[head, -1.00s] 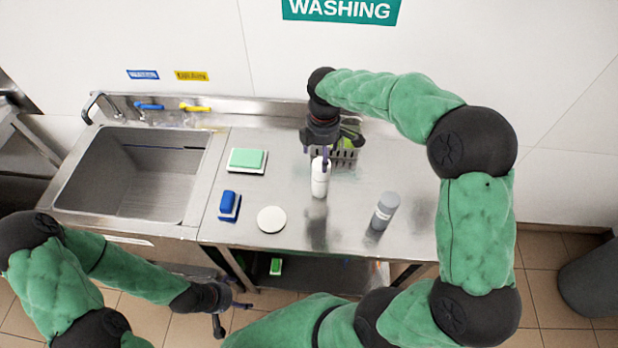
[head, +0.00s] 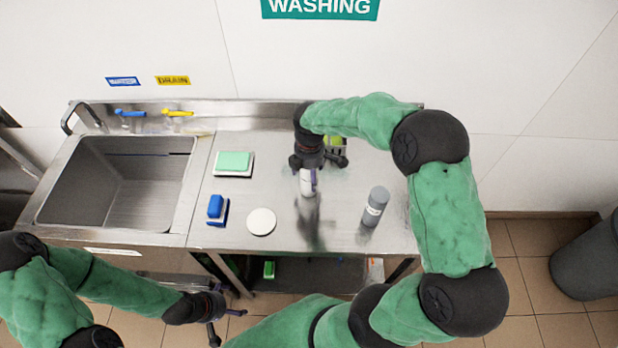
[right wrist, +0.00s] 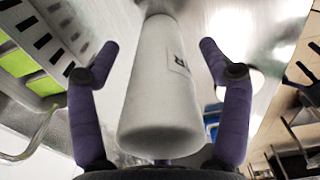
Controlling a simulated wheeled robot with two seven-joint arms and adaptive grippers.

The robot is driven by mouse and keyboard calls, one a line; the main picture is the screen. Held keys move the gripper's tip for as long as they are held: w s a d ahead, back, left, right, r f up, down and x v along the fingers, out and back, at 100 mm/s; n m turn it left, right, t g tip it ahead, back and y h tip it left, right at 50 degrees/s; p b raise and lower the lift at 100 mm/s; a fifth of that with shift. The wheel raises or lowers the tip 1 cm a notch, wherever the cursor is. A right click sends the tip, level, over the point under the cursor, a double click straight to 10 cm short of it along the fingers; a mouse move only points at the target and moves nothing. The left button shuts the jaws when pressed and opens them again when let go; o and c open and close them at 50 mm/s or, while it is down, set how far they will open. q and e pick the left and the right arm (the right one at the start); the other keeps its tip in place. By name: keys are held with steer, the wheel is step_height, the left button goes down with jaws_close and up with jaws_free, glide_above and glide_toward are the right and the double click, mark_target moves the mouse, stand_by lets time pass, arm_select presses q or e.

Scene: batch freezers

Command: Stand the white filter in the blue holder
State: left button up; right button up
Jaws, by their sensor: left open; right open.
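A white cylinder with a dark mark (head: 306,186), which looks like the filter, stands on the steel counter. My right gripper (head: 309,176) is at it from above. In the right wrist view the white cylinder (right wrist: 160,100) lies between the two spread purple fingers (right wrist: 158,50), with gaps on both sides. A small blue block on a white and blue base (head: 217,209) stands left of the round white disc (head: 261,222); I cannot tell whether it is the blue holder. My left gripper (head: 226,324) is open and empty, low in front of the counter.
A grey bottle (head: 375,206) stands to the right. A grey basket with green items (head: 336,147) is behind my right gripper. A green pad on a white tray (head: 233,162) lies at the counter's left, beside the sink (head: 120,185).

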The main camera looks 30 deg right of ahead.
steer(key=shift+f, duration=0.4)
jaws_close()
steer(key=shift+r, duration=0.1)
